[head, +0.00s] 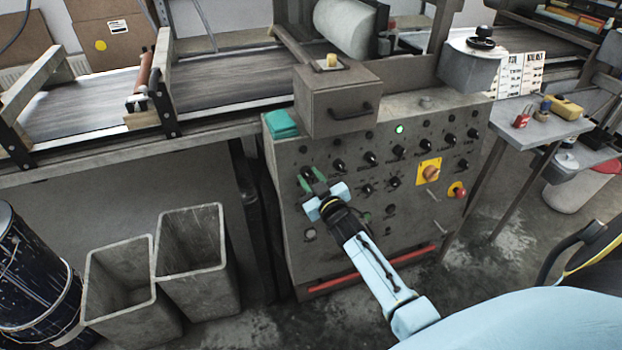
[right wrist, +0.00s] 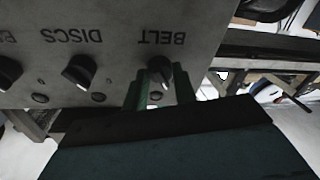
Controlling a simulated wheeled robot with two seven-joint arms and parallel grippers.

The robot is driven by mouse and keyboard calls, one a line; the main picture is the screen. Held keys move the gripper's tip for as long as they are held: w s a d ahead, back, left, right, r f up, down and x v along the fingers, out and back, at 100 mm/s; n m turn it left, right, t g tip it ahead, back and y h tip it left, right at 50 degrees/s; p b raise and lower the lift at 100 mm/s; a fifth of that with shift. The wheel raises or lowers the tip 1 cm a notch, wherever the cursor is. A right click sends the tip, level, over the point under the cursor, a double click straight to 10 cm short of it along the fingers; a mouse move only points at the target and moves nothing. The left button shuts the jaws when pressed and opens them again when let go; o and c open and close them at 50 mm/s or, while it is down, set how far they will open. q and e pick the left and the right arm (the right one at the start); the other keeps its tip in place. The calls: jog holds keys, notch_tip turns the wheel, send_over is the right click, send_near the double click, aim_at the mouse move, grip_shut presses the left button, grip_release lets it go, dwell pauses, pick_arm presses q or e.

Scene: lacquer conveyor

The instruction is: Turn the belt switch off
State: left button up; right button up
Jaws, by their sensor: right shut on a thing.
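The belt switch (right wrist: 160,68) is a black rotary knob under the label BELT, which reads upside down in the right wrist view. It is on the left side of the grey control panel (head: 345,235), and in the head view the knob is mostly hidden by my fingers. My right gripper (head: 313,180) reaches the panel from the front, its green fingers on either side of the knob and shut on it. The fingers (right wrist: 162,85) also show in the right wrist view. The knob's exact angle is hard to tell. My left gripper is not in view.
The DISCS knob (right wrist: 79,71) is beside the belt switch. A green lamp (head: 400,129) is lit on the panel. A yellow-plated switch (head: 430,172) and a red button (head: 457,190) are at its right. Two grey bins (head: 193,262) stand left. The conveyor (head: 85,100) runs behind.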

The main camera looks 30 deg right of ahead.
jog(key=o, duration=1)
jog(key=shift+c, duration=0.2)
jog(key=shift+s+a, duration=0.1)
jog(key=shift+s, duration=0.45)
jog(key=shift+s+p, duration=0.4)
jog(key=shift+s, duration=0.3)
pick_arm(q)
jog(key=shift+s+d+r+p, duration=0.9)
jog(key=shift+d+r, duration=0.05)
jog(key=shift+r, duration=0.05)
pick_arm(e)
jog(key=s+a, duration=0.1)
jog(key=s, duration=1)
jog(key=shift+a, duration=0.2)
jog(key=shift+w, duration=0.1)
